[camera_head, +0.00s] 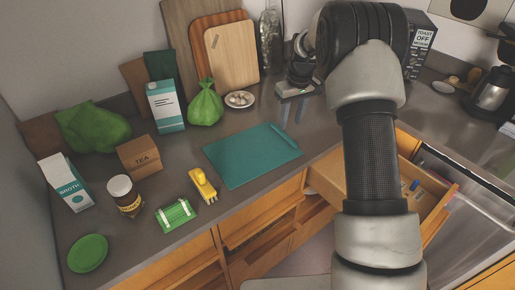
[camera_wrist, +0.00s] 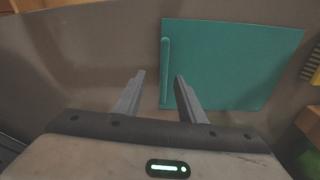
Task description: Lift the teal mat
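The teal mat (camera_head: 245,160) lies flat on the grey counter in the head view, with a raised rolled strip along its right edge. In the wrist view the mat (camera_wrist: 235,62) fills the upper right, and its rolled strip (camera_wrist: 165,72) shows between my fingertips in the picture. My gripper (camera_wrist: 160,76) is open and empty, its two fingers apart and pointing towards the strip. In the head view my gripper (camera_head: 296,90) is behind and right of the mat, partly hidden by my arm. I see no contact with the mat.
A yellow tool (camera_head: 203,186) and a green-and-white striped item (camera_head: 175,214) lie left of the mat. A green bag (camera_head: 206,104) and a small plate (camera_head: 240,99) stand behind it. An open drawer (camera_head: 328,178) is at the front right.

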